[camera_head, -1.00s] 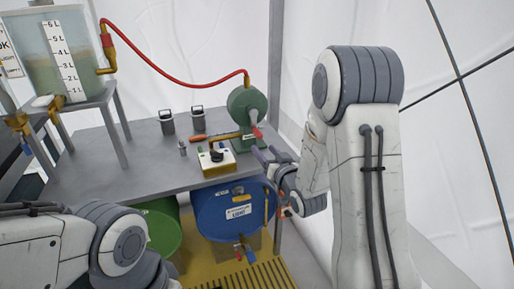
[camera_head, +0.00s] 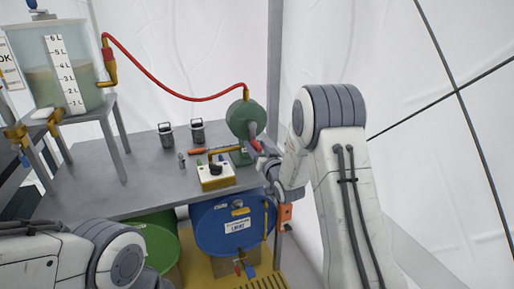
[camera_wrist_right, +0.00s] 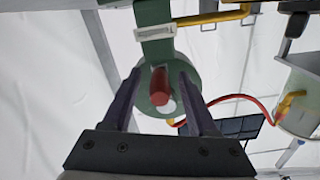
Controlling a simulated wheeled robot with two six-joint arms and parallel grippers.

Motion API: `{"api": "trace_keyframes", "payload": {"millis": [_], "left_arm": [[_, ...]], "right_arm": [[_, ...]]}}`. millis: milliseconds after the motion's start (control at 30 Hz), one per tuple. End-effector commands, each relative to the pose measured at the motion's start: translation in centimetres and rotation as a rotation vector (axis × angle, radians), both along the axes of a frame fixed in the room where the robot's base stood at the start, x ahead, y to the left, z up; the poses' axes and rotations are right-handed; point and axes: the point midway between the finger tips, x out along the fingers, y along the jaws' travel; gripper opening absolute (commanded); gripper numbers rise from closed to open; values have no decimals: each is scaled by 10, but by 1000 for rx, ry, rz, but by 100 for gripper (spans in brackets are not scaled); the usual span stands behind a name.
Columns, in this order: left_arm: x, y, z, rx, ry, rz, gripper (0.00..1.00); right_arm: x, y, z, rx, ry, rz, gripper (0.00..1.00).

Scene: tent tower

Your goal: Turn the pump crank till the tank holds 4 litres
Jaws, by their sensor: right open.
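The clear tank (camera_head: 70,85) stands on a raised stand at the upper left. Its white scale (camera_head: 66,75) runs from 1 to 6 L, and murky green liquid reaches roughly the 4 L mark; the exact level is hard to read. The green pump (camera_head: 242,117) is at the table's right end, with a red crank handle (camera_head: 254,145). My right gripper (camera_head: 262,151) is open at the handle. In the right wrist view, the red handle (camera_wrist_right: 160,88) shows between the spread fingers of that gripper (camera_wrist_right: 160,75). My left gripper is out of view.
A red hose (camera_head: 165,80) links pump and tank. A control box with a black knob (camera_head: 215,176) and two dark canisters (camera_head: 197,131) are on the grey table (camera_head: 120,180). Blue (camera_head: 225,228) and green (camera_head: 160,245) drums lie below.

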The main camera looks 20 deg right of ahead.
Motion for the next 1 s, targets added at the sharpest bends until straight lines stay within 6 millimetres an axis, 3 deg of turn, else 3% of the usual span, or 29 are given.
{"api": "trace_keyframes", "payload": {"millis": [167, 333, 1000], "left_arm": [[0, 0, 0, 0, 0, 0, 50], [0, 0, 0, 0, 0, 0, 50], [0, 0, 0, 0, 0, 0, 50]], "right_arm": [[0, 0, 0, 0, 1, 0, 59], [0, 0, 0, 0, 1, 0, 0], [-1, 0, 0, 0, 0, -1, 0]]}}
